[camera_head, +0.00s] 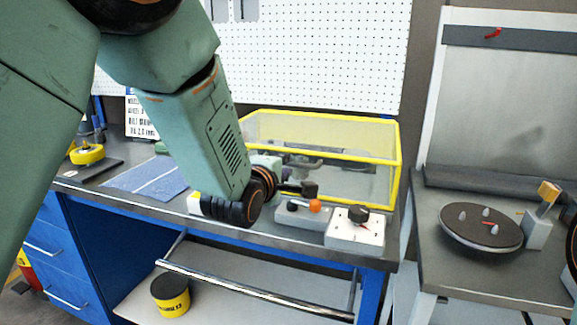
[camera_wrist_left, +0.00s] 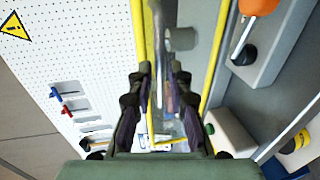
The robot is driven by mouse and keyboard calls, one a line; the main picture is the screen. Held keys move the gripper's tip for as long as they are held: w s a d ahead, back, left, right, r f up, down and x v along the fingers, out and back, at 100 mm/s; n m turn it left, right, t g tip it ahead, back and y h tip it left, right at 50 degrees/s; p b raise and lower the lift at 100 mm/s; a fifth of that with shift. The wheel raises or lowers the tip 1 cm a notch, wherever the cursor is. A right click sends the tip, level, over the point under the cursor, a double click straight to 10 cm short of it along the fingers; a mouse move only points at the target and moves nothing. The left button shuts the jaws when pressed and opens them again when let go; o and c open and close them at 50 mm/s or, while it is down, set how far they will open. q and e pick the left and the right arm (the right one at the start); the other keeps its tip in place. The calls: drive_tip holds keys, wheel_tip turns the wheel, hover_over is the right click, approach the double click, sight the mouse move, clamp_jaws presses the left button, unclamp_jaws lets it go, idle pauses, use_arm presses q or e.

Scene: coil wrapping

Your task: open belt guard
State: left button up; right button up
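The belt guard (camera_head: 345,153) is a clear box with a yellow frame, standing closed on the workbench. Dark machine parts show dimly through its panels. My left gripper (camera_head: 308,189) is at the guard's lower front, seen from the side. In the left wrist view, the left gripper (camera_wrist_left: 160,72) has its two dark fingers apart, with a thin grey upright strip between or just beyond them. I cannot tell whether they touch it. The guard's yellow frame (camera_wrist_left: 216,58) runs on both sides of the fingers there. My right gripper is not in view.
A box with an orange knob (camera_head: 315,206) and a white dial box (camera_head: 355,228) stand on the bench's front edge, close to my left gripper. A blue mat (camera_head: 147,178) lies left. A second table with a round dark plate (camera_head: 481,227) stands right.

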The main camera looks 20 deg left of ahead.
sight(287, 165)
use_arm(q)
drive_tip(key=shift+w+d+f, duration=0.1)
drive_tip(key=shift+w+f, duration=0.05)
drive_tip(key=shift+w, duration=0.6)
drive_tip(key=shift+w+f, duration=0.1)
drive_tip(key=shift+w, duration=0.6)
drive_tip(key=shift+f, duration=0.1)
drive_tip(key=shift+c, duration=0.4)
clamp_jaws()
drive_tip(key=shift+w, duration=0.1)
